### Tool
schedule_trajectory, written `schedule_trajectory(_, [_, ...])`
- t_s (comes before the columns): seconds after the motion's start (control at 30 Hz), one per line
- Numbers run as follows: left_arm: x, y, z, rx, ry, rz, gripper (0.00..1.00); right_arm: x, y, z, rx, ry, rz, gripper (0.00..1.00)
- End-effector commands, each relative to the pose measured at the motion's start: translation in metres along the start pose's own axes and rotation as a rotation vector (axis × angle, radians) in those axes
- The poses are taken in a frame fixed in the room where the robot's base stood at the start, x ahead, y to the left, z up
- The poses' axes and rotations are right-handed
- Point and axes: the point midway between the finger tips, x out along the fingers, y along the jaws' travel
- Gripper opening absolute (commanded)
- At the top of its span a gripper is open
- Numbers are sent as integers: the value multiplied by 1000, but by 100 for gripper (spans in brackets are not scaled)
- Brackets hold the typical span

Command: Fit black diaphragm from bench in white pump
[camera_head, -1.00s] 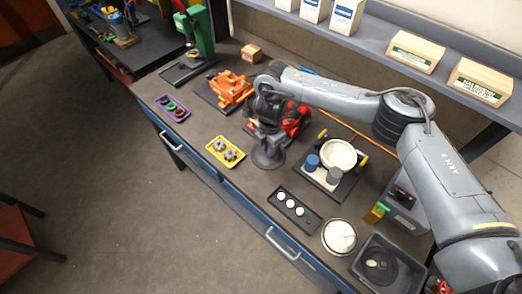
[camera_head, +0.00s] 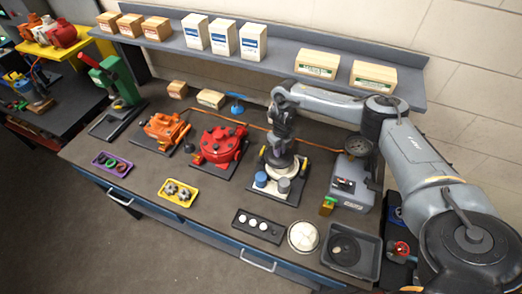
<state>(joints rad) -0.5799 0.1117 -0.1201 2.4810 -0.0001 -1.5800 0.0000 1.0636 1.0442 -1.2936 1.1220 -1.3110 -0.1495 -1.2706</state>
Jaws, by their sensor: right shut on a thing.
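The white pump (camera_head: 295,164) stands on a dark base plate on the bench, with a blue cylinder and a grey cylinder at its front. My right gripper (camera_head: 281,143) points down directly over it. The gripper is shut on the black diaphragm (camera_head: 279,160), a dark round disc at the pump's top. The gripper and diaphragm hide part of the pump's opening. I cannot tell whether the diaphragm touches the pump. My left gripper is not in view.
A red pump (camera_head: 219,145) and an orange pump (camera_head: 163,129) stand to the left. In front are a yellow tray (camera_head: 168,197), a black strip with white discs (camera_head: 239,223), a round white dish (camera_head: 303,237) and a dark bin (camera_head: 373,259). A shelf (camera_head: 270,66) runs behind.

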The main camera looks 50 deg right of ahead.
Motion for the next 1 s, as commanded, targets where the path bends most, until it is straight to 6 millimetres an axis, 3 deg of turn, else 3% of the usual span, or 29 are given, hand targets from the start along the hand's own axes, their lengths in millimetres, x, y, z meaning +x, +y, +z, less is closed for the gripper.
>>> schedule_trajectory(0.23, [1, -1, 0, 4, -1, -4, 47, 9, -20, -7, 1, 0, 0, 0])
schedule_trajectory(0.8, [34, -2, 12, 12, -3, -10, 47, 48, -20, -6, 0, -1, 0, 0])
schedule_trajectory(1.0, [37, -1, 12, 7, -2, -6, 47, 52, -20, -6, 0, -1, 0, 0])
